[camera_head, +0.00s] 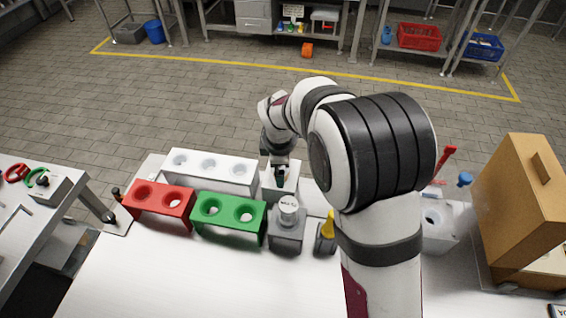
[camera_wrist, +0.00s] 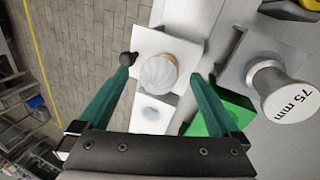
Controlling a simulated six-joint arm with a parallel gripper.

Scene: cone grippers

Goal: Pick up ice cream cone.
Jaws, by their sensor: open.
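The ice cream cone (camera_wrist: 157,75) stands in a small white holder (camera_wrist: 150,42) in the wrist view. I see its pale rounded top from above, with a tan strip at one edge. In the wrist view my gripper (camera_wrist: 163,70) has its two green fingers wide apart, one on each side of the cone, with nothing held between them. In the head view my gripper (camera_head: 280,178) is over the small white holder at the back of the table. There the gripper hides most of the cone. I cannot tell how far the fingertips are above the holder.
A long white holder (camera_head: 180,176), a red holder (camera_head: 158,215) and a green holder (camera_head: 228,225), all with holes, stand to the left. A grey block with a white-capped cylinder (camera_head: 289,208) stands close in front. A wooden cabinet (camera_head: 520,200) stands at right. The front table is clear.

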